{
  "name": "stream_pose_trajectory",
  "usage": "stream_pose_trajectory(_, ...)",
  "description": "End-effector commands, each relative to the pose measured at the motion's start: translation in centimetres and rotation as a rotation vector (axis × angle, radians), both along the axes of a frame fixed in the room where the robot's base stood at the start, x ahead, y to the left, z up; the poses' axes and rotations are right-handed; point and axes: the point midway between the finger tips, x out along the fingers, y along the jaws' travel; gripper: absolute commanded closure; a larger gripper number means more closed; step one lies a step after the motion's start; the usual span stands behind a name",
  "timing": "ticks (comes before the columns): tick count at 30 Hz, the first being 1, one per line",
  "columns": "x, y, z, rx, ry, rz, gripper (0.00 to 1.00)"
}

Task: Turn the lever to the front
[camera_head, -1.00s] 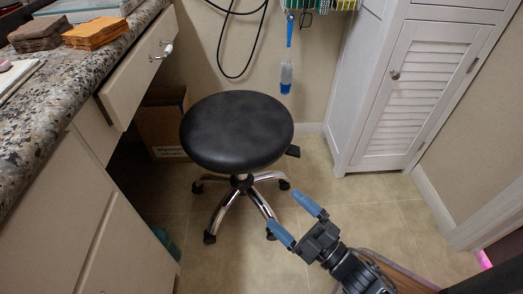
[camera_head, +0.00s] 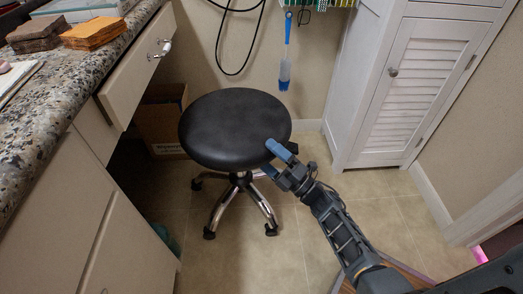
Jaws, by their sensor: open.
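A round black stool (camera_head: 233,128) on a chrome wheeled base stands in the middle of the floor. Its black lever (camera_head: 293,147) sticks out under the right side of the seat, and only a small dark part of it shows behind my gripper. My gripper (camera_head: 269,159) has blue fingertips and is open, with nothing seen held. It is at the right front edge of the seat, close to the lever. I cannot tell whether the fingers touch the lever or the seat.
A white louvred cabinet (camera_head: 417,85) stands at the back right. A granite counter (camera_head: 75,80) with an open drawer (camera_head: 137,68) is on the left. A cardboard box (camera_head: 160,124) sits under it. A blue brush (camera_head: 285,70) hangs behind the stool. The floor in front is clear.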

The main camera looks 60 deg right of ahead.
Motion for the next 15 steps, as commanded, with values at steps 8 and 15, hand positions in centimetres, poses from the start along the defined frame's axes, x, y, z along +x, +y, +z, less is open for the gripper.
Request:
stream_pose_trajectory(8, 2.6, -0.1, 1.0, -0.001, -0.001, 0.002, 0.00)
stream_pose_trajectory(15, 2.7, -0.1, 1.1, 0.001, 0.000, 0.001, 0.00)
